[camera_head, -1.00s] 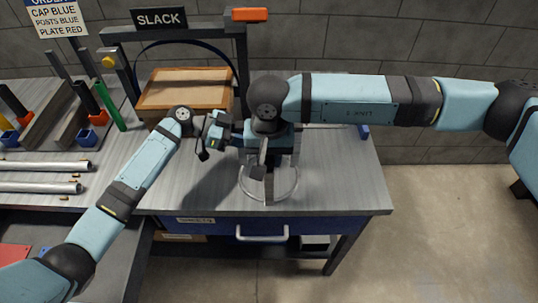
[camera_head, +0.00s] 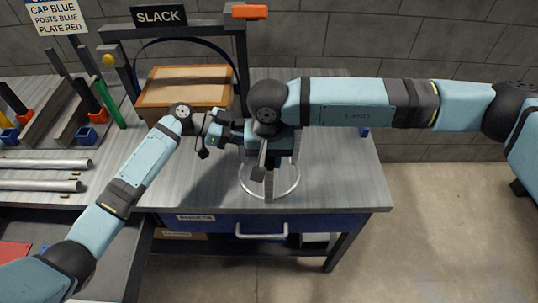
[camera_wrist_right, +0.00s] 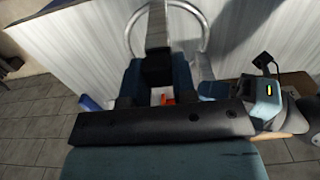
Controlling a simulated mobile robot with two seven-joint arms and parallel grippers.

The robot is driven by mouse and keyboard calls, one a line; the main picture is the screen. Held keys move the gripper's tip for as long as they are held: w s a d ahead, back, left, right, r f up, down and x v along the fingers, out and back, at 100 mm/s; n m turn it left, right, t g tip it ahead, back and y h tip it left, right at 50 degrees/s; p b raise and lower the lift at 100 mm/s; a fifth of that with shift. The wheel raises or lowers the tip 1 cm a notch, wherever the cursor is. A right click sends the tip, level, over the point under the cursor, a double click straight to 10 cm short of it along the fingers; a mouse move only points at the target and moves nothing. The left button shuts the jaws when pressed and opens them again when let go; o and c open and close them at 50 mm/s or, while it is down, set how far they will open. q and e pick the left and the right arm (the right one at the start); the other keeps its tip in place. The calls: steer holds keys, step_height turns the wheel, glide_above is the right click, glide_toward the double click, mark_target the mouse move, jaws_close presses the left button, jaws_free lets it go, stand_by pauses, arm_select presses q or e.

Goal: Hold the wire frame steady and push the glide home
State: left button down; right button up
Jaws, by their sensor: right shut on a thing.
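The wire frame, a bright metal loop (camera_head: 295,182), shows low at the front of the grey bench, below my right gripper. It also shows at the top of the right wrist view (camera_wrist_right: 207,35), with a grey bar inside it. My right gripper (camera_wrist_right: 158,98) is shut on a small orange-red piece (camera_wrist_right: 168,99), with something pale beside it; I cannot tell whether this is the glide. My left gripper (camera_head: 228,133) reaches in from the left, close to my right wrist. Its fingertips are hidden, so its opening and any hold do not show.
A wooden box (camera_head: 185,85) stands behind my left gripper, under a SLACK sign (camera_head: 159,16). Metal tubes (camera_head: 40,164) and a rack of coloured handles (camera_head: 85,105) lie at the left. A blue drawer (camera_head: 261,226) is below.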

steer(key=shift+f, duration=0.2)
steer(key=o, duration=1)
steer(key=shift+c, duration=0.2)
steer(key=shift+r, duration=0.1)
step_height(320, 180, up, 12)
